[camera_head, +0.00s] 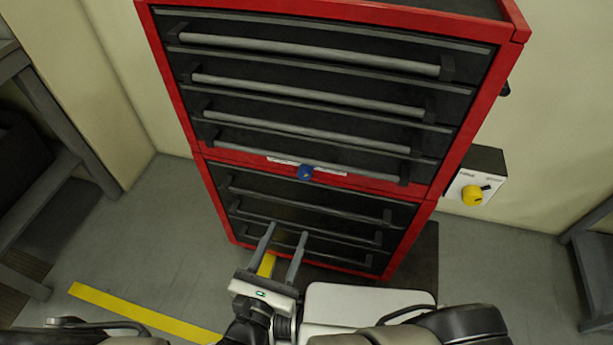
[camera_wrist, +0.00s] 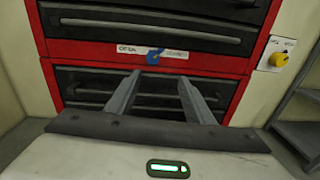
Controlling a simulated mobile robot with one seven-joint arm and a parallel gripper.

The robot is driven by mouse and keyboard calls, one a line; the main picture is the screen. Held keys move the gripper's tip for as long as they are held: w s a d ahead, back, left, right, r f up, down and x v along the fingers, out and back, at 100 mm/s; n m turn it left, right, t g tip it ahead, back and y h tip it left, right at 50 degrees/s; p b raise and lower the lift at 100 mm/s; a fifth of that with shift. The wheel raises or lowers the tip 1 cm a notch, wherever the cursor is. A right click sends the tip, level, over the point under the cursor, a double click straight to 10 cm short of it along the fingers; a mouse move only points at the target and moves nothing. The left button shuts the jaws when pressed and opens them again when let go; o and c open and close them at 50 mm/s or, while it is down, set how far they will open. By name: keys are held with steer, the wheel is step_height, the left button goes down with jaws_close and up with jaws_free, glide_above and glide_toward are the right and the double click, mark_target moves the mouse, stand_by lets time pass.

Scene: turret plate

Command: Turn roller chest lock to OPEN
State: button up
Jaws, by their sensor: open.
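The red roller chest (camera_head: 197,135) with dark drawers stands against the wall. Its blue lock knob (camera_head: 305,172) sits on the red band between the upper and lower drawers, beside a white label strip (camera_head: 280,161). In the wrist view the blue knob (camera_wrist: 154,56) shows in the middle of the label, above and beyond my fingers; the lettering is too small to read surely. My gripper (camera_head: 286,230) is open and empty, in front of the lower drawers and below the knob, apart from it. Its two fingers also show in the wrist view (camera_wrist: 158,80).
A grey box with a yellow knob (camera_head: 472,195) is on the wall right of the chest. Grey shelving (camera_head: 50,150) stands at the left and a bench (camera_head: 590,255) at the right. Yellow tape (camera_head: 140,316) marks the floor. Drawer handles jut from the chest front.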

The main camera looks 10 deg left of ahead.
steer(key=f+n, duration=0.1)
steer(key=b, duration=0.2)
glide_toward(304, 177)
steer(key=shift+y, duration=0.4)
steer(key=w, duration=0.2)
steer(key=w+d, duration=0.1)
steer(key=w, duration=0.5)
steer(key=shift+w+d, duration=0.1)
steer(key=shift+d, duration=0.25)
steer(key=shift+c, duration=0.3)
steer(key=c, duration=1)
